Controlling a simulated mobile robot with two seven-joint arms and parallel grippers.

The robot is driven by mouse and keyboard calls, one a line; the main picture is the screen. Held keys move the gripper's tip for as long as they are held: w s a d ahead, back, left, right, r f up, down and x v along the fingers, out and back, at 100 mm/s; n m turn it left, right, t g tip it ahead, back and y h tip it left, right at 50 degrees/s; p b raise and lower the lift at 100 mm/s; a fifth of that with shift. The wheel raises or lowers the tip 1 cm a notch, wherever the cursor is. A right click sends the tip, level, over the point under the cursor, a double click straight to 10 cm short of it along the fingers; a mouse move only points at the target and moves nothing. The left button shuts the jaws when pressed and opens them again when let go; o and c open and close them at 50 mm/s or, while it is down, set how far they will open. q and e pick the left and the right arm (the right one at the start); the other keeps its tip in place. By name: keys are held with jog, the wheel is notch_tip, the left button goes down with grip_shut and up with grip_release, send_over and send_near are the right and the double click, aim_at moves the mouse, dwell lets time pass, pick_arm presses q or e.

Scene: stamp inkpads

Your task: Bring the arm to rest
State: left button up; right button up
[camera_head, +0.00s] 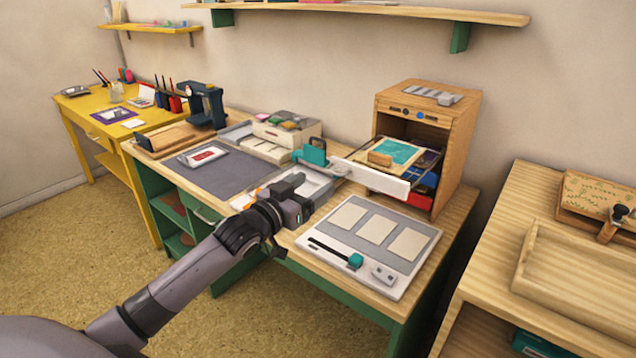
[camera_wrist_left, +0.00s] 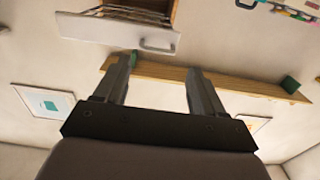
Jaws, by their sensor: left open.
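My left gripper (camera_head: 301,196) is over the front middle of the green-sided desk (camera_head: 250,245), at the end of the arm that comes in from lower left. In the left wrist view its two fingers (camera_wrist_left: 158,92) are spread apart with nothing between them. That view is upside down and shows the wall, a shelf and the drawer front behind the fingers. In the head view the gripper covers part of a pale tray (camera_head: 318,182). My right gripper is in neither view.
A wooden cabinet (camera_head: 462,135) has its drawer (camera_head: 375,184) pulled out, close to the gripper. A teal-handled tool (camera_head: 316,153) stands behind the gripper. A board with three pale cards (camera_head: 349,215) lies at right. The grey mat (camera_head: 225,172) lies at left. A light wooden table (camera_head: 500,250) stands at far right.

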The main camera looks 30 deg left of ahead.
pick_arm(q)
jog(key=shift+s, duration=0.35)
dwell(0.3)
jog(key=s+d+f+g, duration=0.2)
jog(key=s+d+f, duration=0.1)
jog(key=s+f, duration=0.3)
jog(key=s+d+f+g, duration=0.1)
jog(key=s+d+f, duration=0.3)
jog(key=f, duration=0.5)
jog(key=s+d+f+g, duration=0.2)
jog(key=s+f, duration=0.3)
jog(key=s, duration=0.4)
jog(key=s+d+f+g, duration=0.2)
jog(key=s+d+f, duration=0.2)
jog(key=s, duration=0.5)
notch_tip(320, 180, down, 2)
jog(key=shift+s+f+m, duration=0.2)
jog(key=shift+s+m, duration=0.05)
jog(key=shift+m, duration=0.15)
